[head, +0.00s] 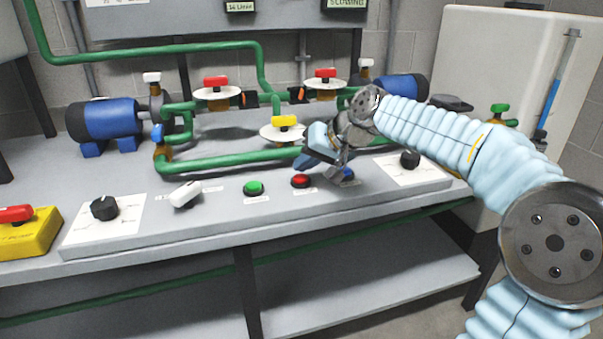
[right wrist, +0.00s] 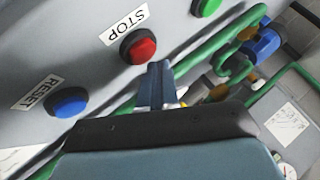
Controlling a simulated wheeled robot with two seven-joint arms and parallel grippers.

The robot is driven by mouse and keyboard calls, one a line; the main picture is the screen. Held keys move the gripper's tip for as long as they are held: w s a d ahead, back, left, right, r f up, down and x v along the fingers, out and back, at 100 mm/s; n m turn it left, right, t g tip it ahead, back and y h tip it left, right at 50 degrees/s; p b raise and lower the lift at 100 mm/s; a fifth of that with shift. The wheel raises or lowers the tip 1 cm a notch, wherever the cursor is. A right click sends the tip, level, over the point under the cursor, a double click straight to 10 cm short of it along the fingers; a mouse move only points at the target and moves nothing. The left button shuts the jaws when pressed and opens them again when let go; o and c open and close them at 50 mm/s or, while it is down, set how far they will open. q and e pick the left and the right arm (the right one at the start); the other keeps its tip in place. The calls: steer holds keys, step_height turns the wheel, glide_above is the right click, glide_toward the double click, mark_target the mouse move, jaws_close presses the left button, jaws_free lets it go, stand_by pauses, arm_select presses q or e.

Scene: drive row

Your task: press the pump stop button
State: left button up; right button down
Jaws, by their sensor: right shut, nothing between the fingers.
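The red stop button (head: 301,181) sits on the front of the grey bench panel in the head view, between a green and a blue button. In the right wrist view the red button (right wrist: 138,46) shows beside a STOP label (right wrist: 124,26). My right gripper (head: 304,163) is shut and empty, just behind and above the red button in the head view. In the right wrist view its dark fingertips (right wrist: 155,72) point toward the red button and look close to it; I cannot tell whether they touch. My left gripper is not in view.
The green button (head: 254,188) is left of the red one. The blue reset button (right wrist: 68,102) is on its other side, partly hidden by my right gripper in the head view. Green pipes (head: 230,161) and a yellow-handled valve (head: 284,122) stand behind. A white switch (head: 186,194) is left.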

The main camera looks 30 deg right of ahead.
mark_target(305, 178)
steer(key=shift+r, duration=0.1)
step_height(305, 178, up, 6)
steer(key=p, duration=0.5)
stand_by(0.9)
